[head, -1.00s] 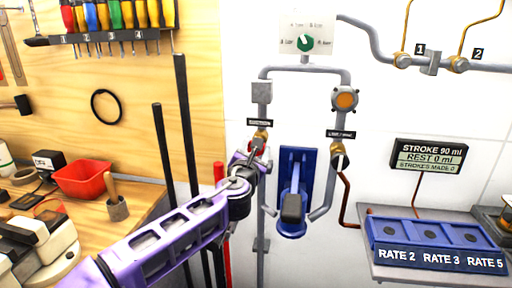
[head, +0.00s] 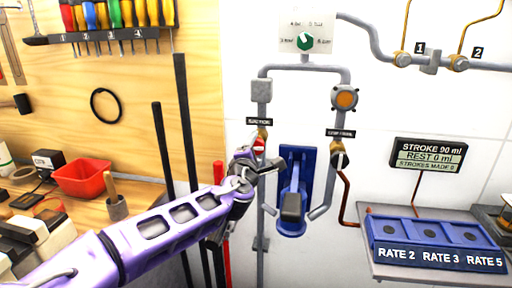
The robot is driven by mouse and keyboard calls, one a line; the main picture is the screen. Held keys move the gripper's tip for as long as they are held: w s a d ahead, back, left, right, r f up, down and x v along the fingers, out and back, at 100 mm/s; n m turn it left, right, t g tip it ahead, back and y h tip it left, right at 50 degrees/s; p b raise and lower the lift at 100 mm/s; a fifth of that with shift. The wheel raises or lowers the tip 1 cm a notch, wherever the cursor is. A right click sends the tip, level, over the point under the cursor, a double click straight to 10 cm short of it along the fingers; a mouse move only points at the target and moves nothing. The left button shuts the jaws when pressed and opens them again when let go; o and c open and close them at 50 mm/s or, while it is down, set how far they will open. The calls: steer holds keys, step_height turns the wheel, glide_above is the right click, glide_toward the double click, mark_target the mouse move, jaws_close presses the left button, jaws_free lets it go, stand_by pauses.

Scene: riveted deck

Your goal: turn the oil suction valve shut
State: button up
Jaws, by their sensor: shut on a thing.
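The oil suction valve (head: 263,132) is a brass fitting on the left grey pipe, under a small black label that seems to read "SUCTION". A bit of its red handle (head: 259,143) shows just above my gripper. My gripper (head: 268,167) is at the valve, just below its brass body, and is shut on the handle. My wrist and fingers hide the lower part of the handle, so its exact angle cannot be told.
A blue foot-pedal-like lever unit (head: 291,222) stands close to the right of my gripper. A second valve (head: 338,158) with a black-and-white knob is on the right pipe. A red tray (head: 82,181) and tools crowd the bench at left.

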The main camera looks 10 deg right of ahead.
steer(key=shift+r+m, duration=0.15)
steer(key=shift+m, duration=0.35)
steer(key=o, duration=1.4)
steer(key=shift+s, duration=0.1)
